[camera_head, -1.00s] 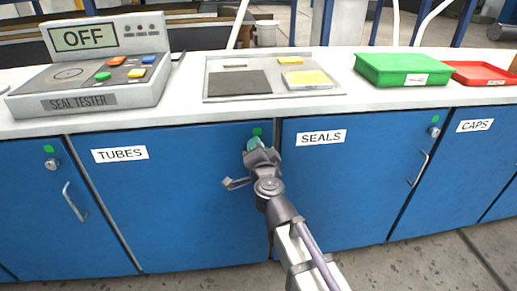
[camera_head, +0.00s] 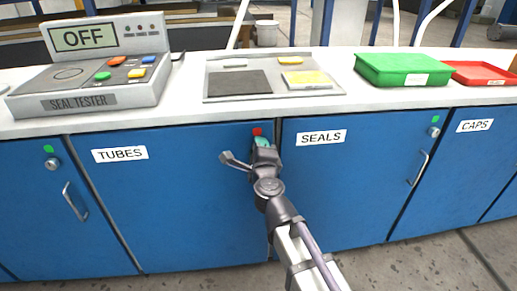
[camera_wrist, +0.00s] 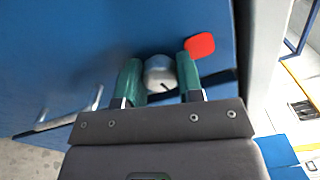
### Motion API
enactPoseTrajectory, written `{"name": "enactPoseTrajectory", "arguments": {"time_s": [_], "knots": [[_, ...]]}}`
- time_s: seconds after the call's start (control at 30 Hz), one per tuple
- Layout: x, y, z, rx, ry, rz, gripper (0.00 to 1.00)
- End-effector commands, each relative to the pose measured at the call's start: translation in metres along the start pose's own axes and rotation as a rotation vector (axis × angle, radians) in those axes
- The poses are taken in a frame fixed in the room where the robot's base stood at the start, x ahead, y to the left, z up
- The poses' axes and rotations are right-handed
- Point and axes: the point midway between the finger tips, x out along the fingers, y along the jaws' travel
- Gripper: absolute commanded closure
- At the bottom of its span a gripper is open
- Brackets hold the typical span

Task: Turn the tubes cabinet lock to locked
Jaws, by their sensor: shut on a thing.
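The tubes cabinet (camera_head: 180,205) is blue with a white TUBES label (camera_head: 120,154). Its lock is hidden behind my gripper (camera_head: 262,141) in the head view, at the door's upper right corner. In the wrist view the lock (camera_wrist: 160,73) is a round silver knob with a dark slot, between the two green fingers of my gripper (camera_wrist: 160,80), which is shut on it. The indicator above the lock is red (camera_head: 257,131); it also shows as a red square in the wrist view (camera_wrist: 199,46). The door handle (camera_wrist: 68,118) shows at the left of the wrist view.
The seals cabinet (camera_head: 345,190) is just to the right, with a green indicator (camera_head: 435,119). The counter above holds the seal tester (camera_head: 95,85) reading OFF, a grey panel (camera_head: 240,84), a green tray (camera_head: 400,70) and a red tray (camera_head: 480,73).

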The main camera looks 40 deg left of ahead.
Motion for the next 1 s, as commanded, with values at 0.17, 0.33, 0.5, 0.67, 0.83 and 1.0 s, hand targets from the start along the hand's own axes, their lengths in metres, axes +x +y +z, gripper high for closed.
{"name": "enactPoseTrajectory", "arguments": {"time_s": [0.17, 0.33, 0.5, 0.67, 0.83, 1.0], "knots": [[-0.0001, 0.0001, 0.0001, 0.094, 0.000, 0.000, 0.89], [-0.0001, 0.0001, 0.0001, 0.147, 0.000, 0.000, 0.89], [0.0000, 0.0001, 0.0001, 0.169, 0.000, 0.000, 0.89], [0.0000, 0.0001, 0.0001, 0.173, 0.000, 0.000, 0.89], [0.0000, 0.0001, 0.0001, 0.173, 0.000, 0.000, 0.89], [0.0000, 0.0000, 0.0000, 0.172, 0.000, 0.000, 0.53]]}}
